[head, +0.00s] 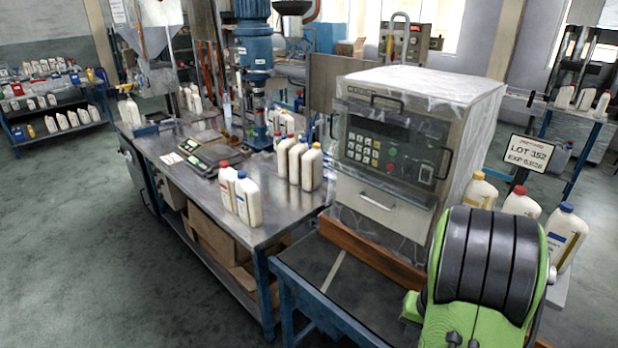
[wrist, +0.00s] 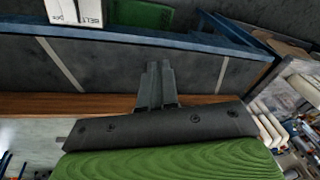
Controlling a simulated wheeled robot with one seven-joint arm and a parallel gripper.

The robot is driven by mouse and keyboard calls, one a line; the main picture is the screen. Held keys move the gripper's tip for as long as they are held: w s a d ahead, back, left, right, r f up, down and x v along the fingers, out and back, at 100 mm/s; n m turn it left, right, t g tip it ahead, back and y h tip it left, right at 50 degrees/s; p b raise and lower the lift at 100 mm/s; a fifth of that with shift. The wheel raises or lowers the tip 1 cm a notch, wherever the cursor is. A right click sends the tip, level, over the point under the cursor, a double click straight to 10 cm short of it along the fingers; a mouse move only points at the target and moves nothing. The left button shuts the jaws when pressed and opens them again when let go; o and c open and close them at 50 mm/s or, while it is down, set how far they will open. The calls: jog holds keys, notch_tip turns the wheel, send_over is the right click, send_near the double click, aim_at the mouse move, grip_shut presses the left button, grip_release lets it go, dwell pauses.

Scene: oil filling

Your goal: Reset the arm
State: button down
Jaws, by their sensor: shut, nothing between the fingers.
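My gripper (wrist: 154,68) shows in the wrist view. Its two grey fingers are together, with nothing held between them. It is over the dark panel (wrist: 110,65) with pale strips, and the fingers appear apart from it. In the head view, my green and black arm fills the lower right, in front of the control cabinet (head: 455,95). My gripper does not show in that view.
The steel bench (head: 262,232) carries white bottles (head: 248,203) and a scale (head: 207,152). A lot sign (head: 527,152) and more bottles (head: 565,236) stand near my arm. A wooden beam (wrist: 40,106) borders the panel. The floor (head: 70,230) at left is clear.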

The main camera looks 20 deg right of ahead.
jog(key=a+r+n+t, duration=0.1)
jog(key=a+r+n, duration=0.2)
jog(key=a+r, duration=0.6)
jog(key=s+a+r+n+t, duration=0.2)
jog(key=s+a+r+n, duration=0.3)
jog(key=s+a+r, duration=0.3)
jog(key=s+a, duration=0.3)
jog(key=shift+s+r, duration=0.15)
jog(key=shift+s, duration=0.05)
